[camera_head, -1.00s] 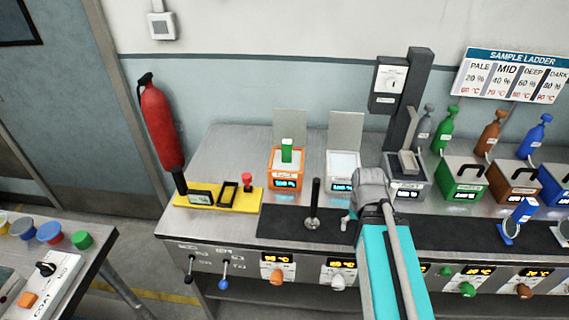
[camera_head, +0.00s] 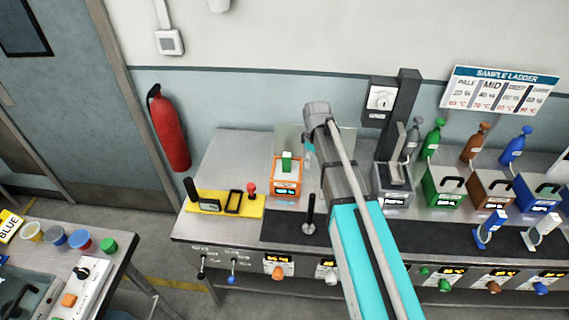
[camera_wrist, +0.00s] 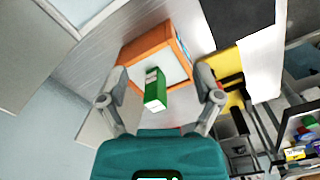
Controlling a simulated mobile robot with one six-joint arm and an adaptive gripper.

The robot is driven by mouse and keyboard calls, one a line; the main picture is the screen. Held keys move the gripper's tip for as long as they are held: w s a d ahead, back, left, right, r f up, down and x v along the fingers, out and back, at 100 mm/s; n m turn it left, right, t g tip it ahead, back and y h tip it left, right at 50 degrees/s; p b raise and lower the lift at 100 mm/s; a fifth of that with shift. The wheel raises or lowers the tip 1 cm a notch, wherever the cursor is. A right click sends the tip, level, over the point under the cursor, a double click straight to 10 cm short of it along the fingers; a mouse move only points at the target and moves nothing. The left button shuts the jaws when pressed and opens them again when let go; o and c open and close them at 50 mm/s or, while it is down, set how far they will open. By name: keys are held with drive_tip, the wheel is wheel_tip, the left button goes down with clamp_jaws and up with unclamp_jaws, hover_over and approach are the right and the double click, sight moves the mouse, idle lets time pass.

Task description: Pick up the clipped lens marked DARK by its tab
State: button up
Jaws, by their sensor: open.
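My gripper (camera_wrist: 162,88) is open in the wrist view, its two fingers apart with nothing between them. Beyond it stands a green block with a white end (camera_wrist: 155,88) in an orange box (camera_wrist: 148,45). The block also shows in the head view (camera_head: 287,162), in the orange box (camera_head: 286,189). In the head view my arm reaches over the bench, with the gripper partly hidden near the box's right. A blue clip-like piece (camera_head: 492,228) and a white one (camera_head: 543,228) stand on the black mat at right. I cannot read DARK on any piece.
A yellow tray (camera_head: 182,206) lies left of the orange box. A black upright rod (camera_head: 310,214) stands in front on the mat. Green (camera_head: 441,189), brown (camera_head: 487,192) and blue (camera_head: 535,195) boxes with bottles behind stand at right, below the sample ladder sign (camera_head: 497,90).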

sight(287, 155)
drive_tip(key=w+a+r+n+p, duration=0.5)
drive_tip(key=w+a+r+p, duration=0.1)
drive_tip(key=w+a+r, duration=0.1)
drive_tip(key=shift+w+a+r+n, duration=0.25)
drive_tip(key=shift+a+r, duration=0.2)
drive_tip(key=shift+a, duration=0.65)
drive_tip(key=shift+f, duration=0.15)
wheel_tip(287, 155, down, 8)
drive_tip(key=b, duration=0.8)
drive_tip(key=shift+f, duration=0.2)
drive_tip(key=shift+f, duration=0.1)
drive_tip(key=shift+s+f+b, duration=0.15)
drive_tip(key=shift+f+b, duration=1.1)
drive_tip(key=shift+b, duration=0.15)
drive_tip(key=shift+s+f+b, duration=0.1)
drive_tip(key=shift+f+b, duration=1.15)
drive_tip(key=shift+b, duration=0.1)
drive_tip(key=shift+c, duration=0.3)
clamp_jaws()
